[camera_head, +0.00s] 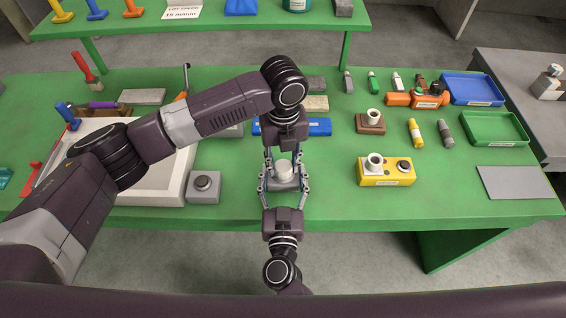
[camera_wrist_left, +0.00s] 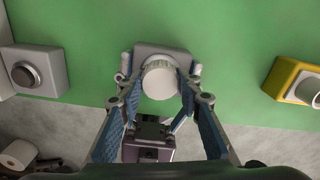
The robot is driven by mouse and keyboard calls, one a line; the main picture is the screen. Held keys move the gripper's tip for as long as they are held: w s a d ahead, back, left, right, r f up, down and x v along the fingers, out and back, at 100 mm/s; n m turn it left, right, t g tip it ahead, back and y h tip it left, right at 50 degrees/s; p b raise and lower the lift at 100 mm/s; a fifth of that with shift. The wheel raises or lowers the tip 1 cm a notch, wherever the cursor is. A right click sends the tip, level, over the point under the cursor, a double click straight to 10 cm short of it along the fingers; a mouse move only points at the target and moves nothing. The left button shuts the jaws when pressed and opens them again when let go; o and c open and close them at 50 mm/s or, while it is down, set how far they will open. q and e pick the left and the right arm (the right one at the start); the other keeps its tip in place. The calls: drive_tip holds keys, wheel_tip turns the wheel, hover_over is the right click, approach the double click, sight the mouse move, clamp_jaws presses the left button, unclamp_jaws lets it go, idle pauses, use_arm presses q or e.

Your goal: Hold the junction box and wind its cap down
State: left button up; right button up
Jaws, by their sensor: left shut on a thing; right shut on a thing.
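The grey junction box (camera_head: 284,185) is at the middle of the table's front edge, with its round white cap (camera_head: 284,167) on top. Both also show in the left wrist view, the box (camera_wrist_left: 147,52) behind the ribbed cap (camera_wrist_left: 160,80). My left gripper (camera_head: 284,163) reaches in from the far side, its fingers shut on the cap's two sides. My right gripper (camera_head: 284,190) comes from the near side and is shut on the box. The fingers hide parts of the box, and I cannot tell how deep the cap sits.
A yellow box (camera_head: 386,180) and a brown block (camera_head: 370,127) with a white fitting stand to the right. A grey button box (camera_head: 203,188) and a large pale tray (camera_head: 160,199) are left. Blue (camera_head: 472,103) and green trays (camera_head: 494,142) lie far right.

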use_arm(q)
drive_tip(key=m, duration=0.6)
drive_tip(key=shift+f, duration=0.15)
use_arm(e)
drive_tip(key=shift+r, duration=0.1)
use_arm(q)
drive_tip(key=o, duration=1.2)
wheel_tip(320, 180, up, 12)
wheel_tip(320, 180, up, 6)
hover_over(283, 165)
drive_tip(key=w+a+r, duration=0.1)
drive_tip(key=w+r, duration=0.1)
drive_tip(key=w, duration=0.8)
